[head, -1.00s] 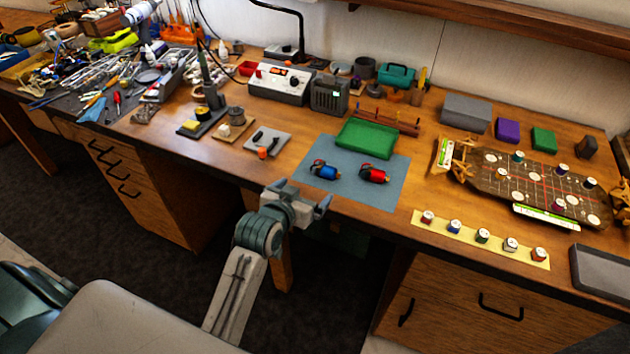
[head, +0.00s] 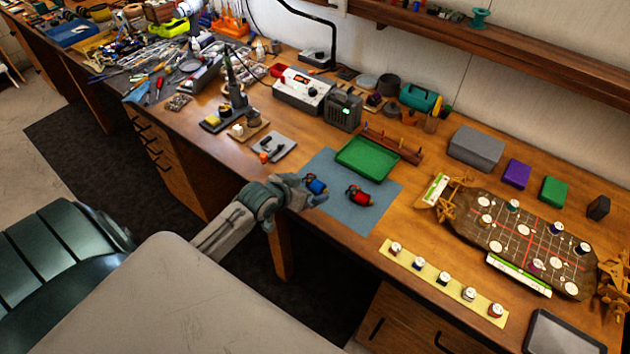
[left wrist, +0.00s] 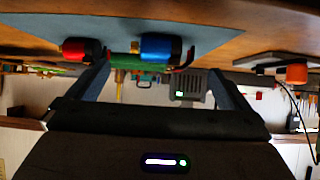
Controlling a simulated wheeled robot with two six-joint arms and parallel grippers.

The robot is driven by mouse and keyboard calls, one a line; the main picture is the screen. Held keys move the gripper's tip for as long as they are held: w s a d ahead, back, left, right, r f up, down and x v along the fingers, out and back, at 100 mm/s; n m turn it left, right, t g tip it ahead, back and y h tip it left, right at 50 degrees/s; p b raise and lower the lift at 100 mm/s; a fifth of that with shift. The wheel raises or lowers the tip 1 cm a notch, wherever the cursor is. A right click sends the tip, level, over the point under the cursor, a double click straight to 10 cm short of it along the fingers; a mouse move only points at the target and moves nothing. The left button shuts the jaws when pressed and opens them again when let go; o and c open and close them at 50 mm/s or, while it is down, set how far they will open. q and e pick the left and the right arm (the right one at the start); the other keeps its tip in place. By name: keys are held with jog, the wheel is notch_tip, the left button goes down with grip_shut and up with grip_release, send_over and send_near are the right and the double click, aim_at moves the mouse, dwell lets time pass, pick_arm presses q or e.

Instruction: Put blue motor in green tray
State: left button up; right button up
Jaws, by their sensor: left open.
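The blue motor (head: 316,186) lies on the blue-grey mat (head: 374,212), close to my left gripper. The red motor (head: 359,196) lies to its right on the same mat. The green tray (head: 366,158) is behind them and looks empty. My left gripper (head: 311,190) is open and empty at the mat's front left, with its fingers near the blue motor. The left wrist view is upside down; it shows the blue motor (left wrist: 160,47) between the lines of the two fingers, with the red motor (left wrist: 79,48) to the left. My right gripper is not in view.
A grey plate with an orange-capped item (head: 268,150) lies left of the mat. A wooden rack (head: 393,145) stands behind the tray. A yellow strip with several small pieces (head: 430,273) and a game board (head: 520,230) are to the right.

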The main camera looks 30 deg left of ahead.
aim_at(315, 183)
pick_arm(q)
jog(key=shift+w+d+f, duration=0.15)
jog(key=shift+w, duration=0.2)
jog(key=shift+w+f+p, duration=0.3)
jog(key=shift+w+p, duration=0.5)
jog(key=shift+w, duration=0.1)
jog(key=p+x, duration=0.1)
jog(key=x, duration=0.2)
jog(key=shift+f, duration=0.15)
jog(key=shift+w+f, duration=0.2)
jog(key=shift+f, duration=0.05)
jog(key=c, duration=1)
jog(key=shift+c, duration=1)
jog(key=shift+r, duration=0.15)
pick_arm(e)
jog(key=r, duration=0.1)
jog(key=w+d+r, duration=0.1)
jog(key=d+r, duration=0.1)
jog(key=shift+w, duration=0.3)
